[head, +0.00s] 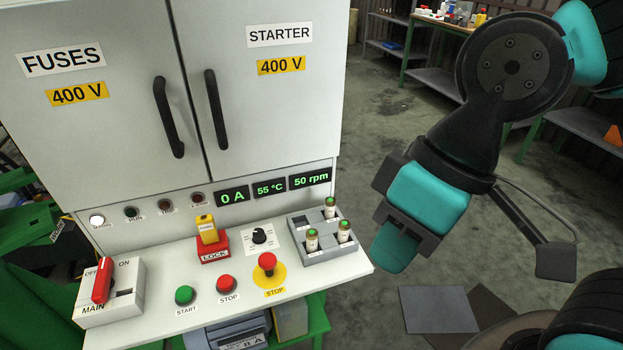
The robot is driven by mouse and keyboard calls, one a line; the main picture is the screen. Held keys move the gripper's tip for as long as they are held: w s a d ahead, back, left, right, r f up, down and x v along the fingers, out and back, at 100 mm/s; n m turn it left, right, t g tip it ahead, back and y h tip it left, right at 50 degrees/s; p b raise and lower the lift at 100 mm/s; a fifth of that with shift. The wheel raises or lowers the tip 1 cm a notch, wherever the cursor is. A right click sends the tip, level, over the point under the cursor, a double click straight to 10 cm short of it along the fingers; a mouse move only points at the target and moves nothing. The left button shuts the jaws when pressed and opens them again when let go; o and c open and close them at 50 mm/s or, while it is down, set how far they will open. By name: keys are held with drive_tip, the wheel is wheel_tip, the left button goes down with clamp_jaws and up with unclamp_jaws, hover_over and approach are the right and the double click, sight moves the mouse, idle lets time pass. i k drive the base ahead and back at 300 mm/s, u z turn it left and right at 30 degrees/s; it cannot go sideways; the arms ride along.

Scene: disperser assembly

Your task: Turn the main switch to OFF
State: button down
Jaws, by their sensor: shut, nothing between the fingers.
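The main switch is a light box (122,304) marked MAIN, at the left end of the panel's sloping desk. Its red handle (102,283) stands nearly upright in the picture, its upper end between the OFF and ON marks and closer to OFF. I cannot tell surely which setting it is in. My gripper (394,256) is shut and empty. It hangs in front of the open floor, right of the desk and far from the switch, touching nothing.
The desk holds a yellow lock on a red LOCK base (212,246), a black knob (260,238), a green START button (184,295), a red STOP button (228,284), a mushroom STOP (267,264) and a grey fuse holder (325,243). Displays read 0 A, 55 °C, 50 rpm.

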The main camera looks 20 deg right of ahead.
sight(104, 282)
drive_tip(key=u, duration=1.25)
drive_tip(key=k, duration=0.6)
drive_tip(key=z, duration=0.2)
drive_tip(key=i, duration=1.1)
drive_tip(key=u, duration=0.3)
